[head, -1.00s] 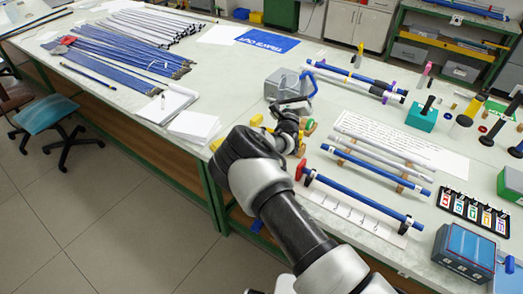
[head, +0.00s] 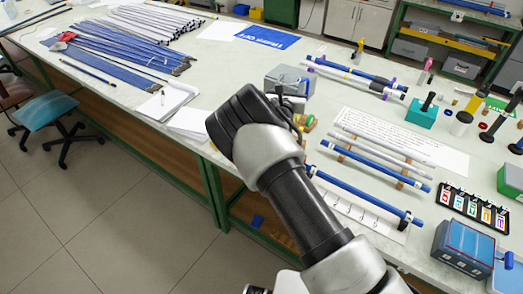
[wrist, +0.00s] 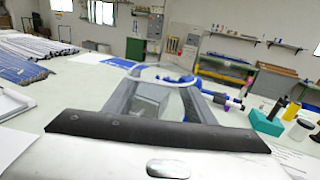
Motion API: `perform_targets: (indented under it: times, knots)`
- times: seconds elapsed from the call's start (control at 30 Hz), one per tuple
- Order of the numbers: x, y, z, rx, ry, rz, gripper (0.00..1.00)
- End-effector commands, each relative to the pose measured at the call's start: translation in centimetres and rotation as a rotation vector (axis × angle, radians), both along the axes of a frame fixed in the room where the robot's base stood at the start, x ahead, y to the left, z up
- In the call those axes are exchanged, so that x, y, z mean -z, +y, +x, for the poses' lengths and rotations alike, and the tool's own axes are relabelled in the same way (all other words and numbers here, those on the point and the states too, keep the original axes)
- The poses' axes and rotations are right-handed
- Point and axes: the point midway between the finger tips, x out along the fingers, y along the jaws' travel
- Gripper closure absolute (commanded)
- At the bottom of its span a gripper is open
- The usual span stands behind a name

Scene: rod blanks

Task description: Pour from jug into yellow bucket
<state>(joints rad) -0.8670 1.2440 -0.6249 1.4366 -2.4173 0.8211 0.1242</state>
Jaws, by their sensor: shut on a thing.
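My gripper (wrist: 155,105) reaches over the table in the wrist view, its two grey fingers either side of a see-through vessel with a pale round rim (wrist: 150,70), which I take for the jug. The gripper appears shut on it; its lower part and contents are hard to make out. In the head view my wrist hides most of the gripper and the jug. A small yellow container (head: 257,15) stands far back near the green cabinet; I cannot tell if it is the yellow bucket. No other yellow bucket shows clearly.
A grey metal box (head: 290,78) stands just beyond my gripper. Blue and white rods (head: 365,170) lie on supports to the right. Blue rod bundles (head: 110,55) cover the left of the table (head: 215,75). A notepad (head: 168,102) lies near the front edge.

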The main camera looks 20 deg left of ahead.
Motion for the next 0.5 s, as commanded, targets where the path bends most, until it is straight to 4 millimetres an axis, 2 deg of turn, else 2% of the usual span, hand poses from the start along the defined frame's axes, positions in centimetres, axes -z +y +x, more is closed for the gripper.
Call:
perform_targets:
  times: [0.23, 0.5]
  knots:
    - [-0.2, 0.1, 0.0, -0.001, -0.002, -0.001, 0.96]
    - [-2.6, 0.0, 0.0, 0.0, -0.003, 0.0, 0.96]
